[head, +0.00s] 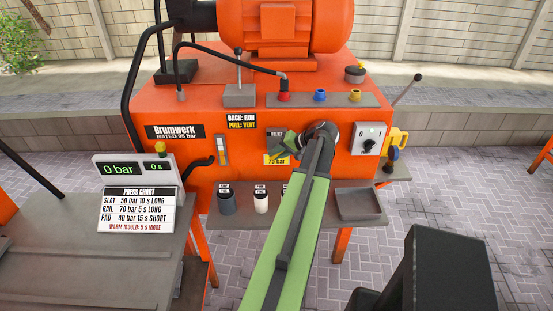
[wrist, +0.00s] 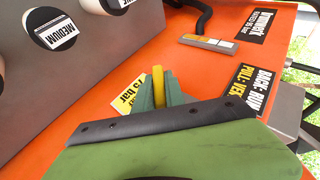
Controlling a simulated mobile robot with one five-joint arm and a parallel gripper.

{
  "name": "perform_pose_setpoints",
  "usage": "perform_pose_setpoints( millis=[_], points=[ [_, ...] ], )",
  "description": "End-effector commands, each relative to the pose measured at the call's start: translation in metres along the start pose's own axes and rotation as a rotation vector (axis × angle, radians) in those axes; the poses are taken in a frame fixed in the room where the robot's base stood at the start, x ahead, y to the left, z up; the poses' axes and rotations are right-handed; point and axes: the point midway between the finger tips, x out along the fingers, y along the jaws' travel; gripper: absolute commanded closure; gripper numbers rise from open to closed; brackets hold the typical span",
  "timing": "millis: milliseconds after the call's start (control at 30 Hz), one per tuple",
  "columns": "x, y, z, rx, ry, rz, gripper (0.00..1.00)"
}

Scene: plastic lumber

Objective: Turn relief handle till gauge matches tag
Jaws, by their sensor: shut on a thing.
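My gripper (head: 287,146) is at the front of the orange press, just under a small dark label that seems to read RELIEF. In the wrist view my gripper (wrist: 158,92) has its green fingers shut on the yellow relief handle (wrist: 158,82). The handle's lower end is hidden behind the fingers. A yellow tag (head: 277,160) is beside the gripper, partly covered by my arm; in the wrist view the tag (wrist: 127,94) ends in "5 bar". The digital gauge (head: 118,169) at left shows 0 bar, with 0 s beside it.
A press chart (head: 138,208) stands below the gauge. A shelf (head: 318,213) under the press holds several labelled cups and a grey tray (head: 358,204). A small lever (head: 200,161) sticks out at left.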

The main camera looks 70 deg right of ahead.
Motion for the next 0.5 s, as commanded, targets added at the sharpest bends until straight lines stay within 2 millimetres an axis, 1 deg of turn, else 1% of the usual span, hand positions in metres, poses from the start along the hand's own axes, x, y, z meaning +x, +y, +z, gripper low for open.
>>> perform_pose_setpoints(
  millis=[33, 500],
  points=[
    [0.0014, 0.0034, 0.0021, 0.004, -0.005, -0.007, 1.00],
    [-0.0006, 0.0014, 0.0018, 0.016, -0.005, -0.037, 1.00]
  ],
)
